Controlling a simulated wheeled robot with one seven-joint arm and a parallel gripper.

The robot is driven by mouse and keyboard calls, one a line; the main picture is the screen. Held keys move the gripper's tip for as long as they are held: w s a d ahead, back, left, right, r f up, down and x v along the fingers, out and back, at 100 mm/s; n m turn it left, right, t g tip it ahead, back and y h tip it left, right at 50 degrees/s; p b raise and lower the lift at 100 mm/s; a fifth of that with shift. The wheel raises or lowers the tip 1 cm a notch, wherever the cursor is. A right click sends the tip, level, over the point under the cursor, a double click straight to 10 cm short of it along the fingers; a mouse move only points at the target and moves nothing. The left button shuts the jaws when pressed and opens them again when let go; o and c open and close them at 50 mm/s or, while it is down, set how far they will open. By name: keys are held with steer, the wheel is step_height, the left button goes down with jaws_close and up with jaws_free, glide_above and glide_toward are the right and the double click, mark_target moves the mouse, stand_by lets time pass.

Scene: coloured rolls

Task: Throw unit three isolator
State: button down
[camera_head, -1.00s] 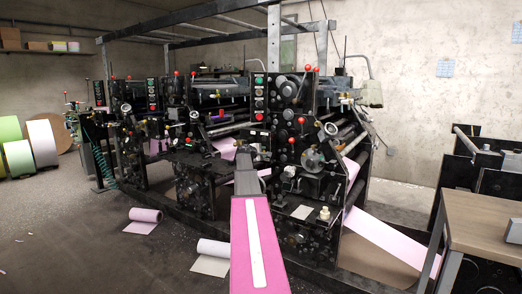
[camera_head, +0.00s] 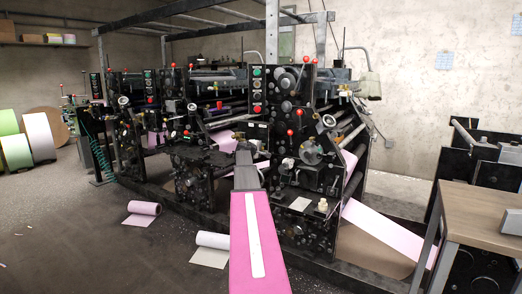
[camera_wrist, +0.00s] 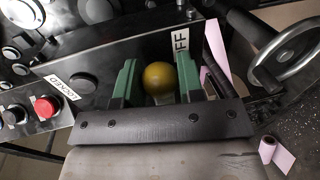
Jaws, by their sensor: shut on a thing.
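A yellow ball knob (camera_wrist: 158,80) sits between the green fingers of my gripper (camera_wrist: 157,70) in the wrist view. The fingers are shut on it, one on each side. A white label reading "OFF" (camera_wrist: 181,42) shows just right of the knob on a dark panel. A tilted white label (camera_wrist: 62,87), hard to read, lies to the left. In the head view my pink arm reaches forward to the black press (camera_head: 305,160); the gripper and knob are too small or hidden there to make out.
In the wrist view, a red button (camera_wrist: 46,107) is at left and a handwheel (camera_wrist: 285,50) at upper right. In the head view, paper rolls (camera_head: 143,208) (camera_head: 213,240) lie on the floor. A wooden table (camera_head: 485,215) stands at right. The floor at lower left is mostly clear.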

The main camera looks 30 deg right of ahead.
steer(key=c, duration=0.7)
jaws_free()
steer(key=shift+c, duration=0.2)
steer(key=v, duration=1)
steer(key=shift+a, duration=0.4)
steer(key=shift+s, duration=0.15)
